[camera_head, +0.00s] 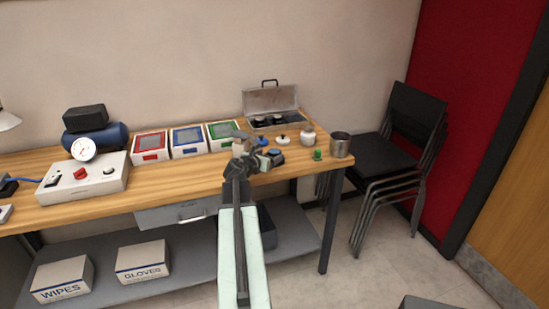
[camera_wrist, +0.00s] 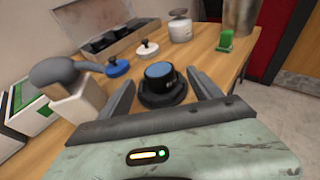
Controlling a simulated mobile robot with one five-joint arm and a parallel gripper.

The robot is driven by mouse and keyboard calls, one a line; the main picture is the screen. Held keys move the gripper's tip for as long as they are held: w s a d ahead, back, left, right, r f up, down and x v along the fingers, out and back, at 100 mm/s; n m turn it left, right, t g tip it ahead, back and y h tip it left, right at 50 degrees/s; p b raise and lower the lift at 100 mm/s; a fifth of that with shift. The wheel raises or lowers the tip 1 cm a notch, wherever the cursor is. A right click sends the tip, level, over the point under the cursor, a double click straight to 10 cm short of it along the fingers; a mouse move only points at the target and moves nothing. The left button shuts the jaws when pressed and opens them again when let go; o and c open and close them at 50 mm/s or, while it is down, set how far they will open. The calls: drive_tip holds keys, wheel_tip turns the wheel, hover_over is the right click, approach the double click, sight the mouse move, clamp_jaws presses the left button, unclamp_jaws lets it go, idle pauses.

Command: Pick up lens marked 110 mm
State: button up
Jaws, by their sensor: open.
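A round black lens with a blue top (camera_wrist: 162,84) stands on the wooden bench in the wrist view. A small white marking shows on its side, but I cannot read it. It also shows in the head view (camera_head: 277,159), just right of my gripper (camera_head: 260,158). In the wrist view my gripper (camera_wrist: 161,77) is open, with one finger on each side of the lens. I cannot tell whether either finger touches it. An open grey case (camera_wrist: 112,38) behind holds dark round pieces; it also shows in the head view (camera_head: 272,103).
A blue knobbed cap (camera_wrist: 117,67) and a white knobbed cap (camera_wrist: 147,48) lie behind the lens. A white jar (camera_wrist: 180,28), a green block (camera_wrist: 226,40) and a metal cup (camera_head: 341,145) stand toward the right edge. A grey-handled pale object (camera_wrist: 75,100) is close on the left.

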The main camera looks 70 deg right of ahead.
sight(274, 152)
drive_tip(key=b+x, duration=0.1)
drive_tip(key=x, duration=0.3)
drive_tip(key=shift+d, duration=0.25)
drive_tip(key=shift+a, duration=0.1)
drive_tip(key=c, duration=1.6)
